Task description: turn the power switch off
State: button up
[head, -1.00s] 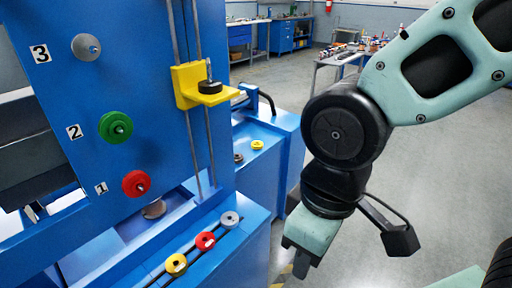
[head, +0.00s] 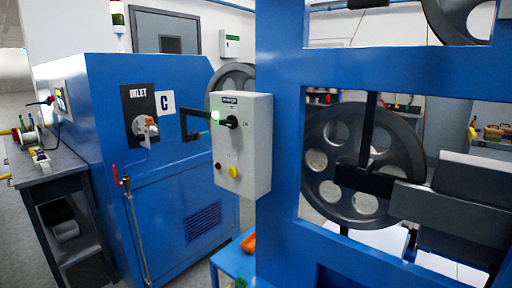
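A light grey control box (head: 243,150) is mounted at the left side of the blue machine frame in the head view. Near its top, under a dark label, is a black rotary switch (head: 232,122), which I take for the power switch. A green light (head: 215,115) glows beside it. A red button (head: 218,166) and a yellow button (head: 233,172) are lower on the box. The switch's exact setting is too small to tell. My gripper is out of this view.
A blue cabinet (head: 160,200) with an "INLET" panel (head: 141,115) stands left of the box. A dark side table (head: 50,168) is at far left. The blue frame (head: 278,130) with a large dark wheel (head: 340,125) fills the right. An orange item (head: 249,242) lies below the box.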

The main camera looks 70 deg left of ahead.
aim_at(231, 122)
jog(key=u, duration=2.3)
